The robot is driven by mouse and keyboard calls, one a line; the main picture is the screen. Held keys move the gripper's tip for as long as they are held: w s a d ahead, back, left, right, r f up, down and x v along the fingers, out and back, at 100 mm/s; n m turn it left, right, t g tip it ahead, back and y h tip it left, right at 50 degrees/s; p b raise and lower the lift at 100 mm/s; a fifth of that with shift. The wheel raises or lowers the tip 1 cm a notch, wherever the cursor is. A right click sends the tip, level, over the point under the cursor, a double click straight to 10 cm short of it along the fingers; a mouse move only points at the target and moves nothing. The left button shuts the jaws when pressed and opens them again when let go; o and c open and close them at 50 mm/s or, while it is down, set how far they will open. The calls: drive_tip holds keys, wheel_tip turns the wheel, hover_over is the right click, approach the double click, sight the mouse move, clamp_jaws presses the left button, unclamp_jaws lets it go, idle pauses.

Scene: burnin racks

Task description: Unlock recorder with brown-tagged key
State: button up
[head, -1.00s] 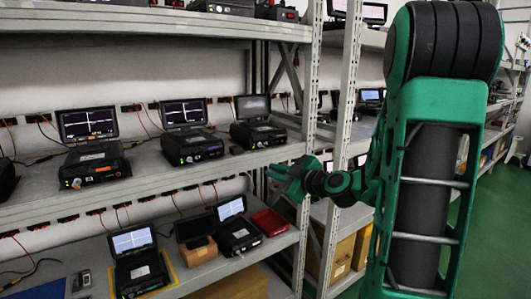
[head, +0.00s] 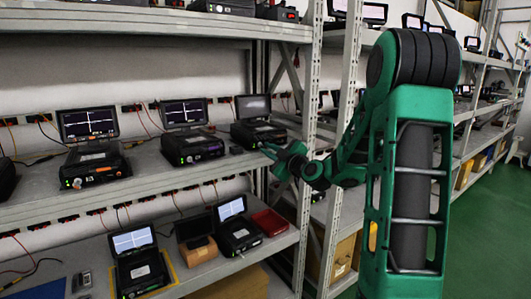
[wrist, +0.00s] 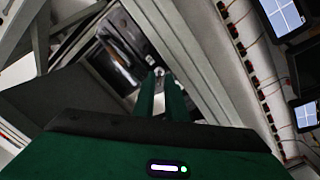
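Several black recorders with raised screens stand on the shelves in the head view. On the middle shelf are a recorder with an orange-marked front (head: 95,172), one with green lights (head: 192,147), and one with a dark screen (head: 257,133) at the right. My gripper (head: 270,151) is at the right end of this shelf, just in front of and below the dark-screened recorder. In the wrist view its two green fingers (wrist: 160,85) lie close together with a narrow gap. I cannot make out a key or brown tag at the tips.
The lower shelf holds two lit recorders (head: 140,268), a brown box (head: 198,250) and a red case (head: 269,222). A grey rack upright (head: 305,150) stands close right of my gripper. Green floor (head: 490,235) is clear at the right.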

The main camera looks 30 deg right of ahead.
drive_tip(key=shift+w, duration=0.3)
clamp_jaws()
drive_tip(key=shift+m, duration=0.3)
drive_tip(key=shift+f+m, duration=0.2)
drive_tip(key=shift+m, duration=8.5)
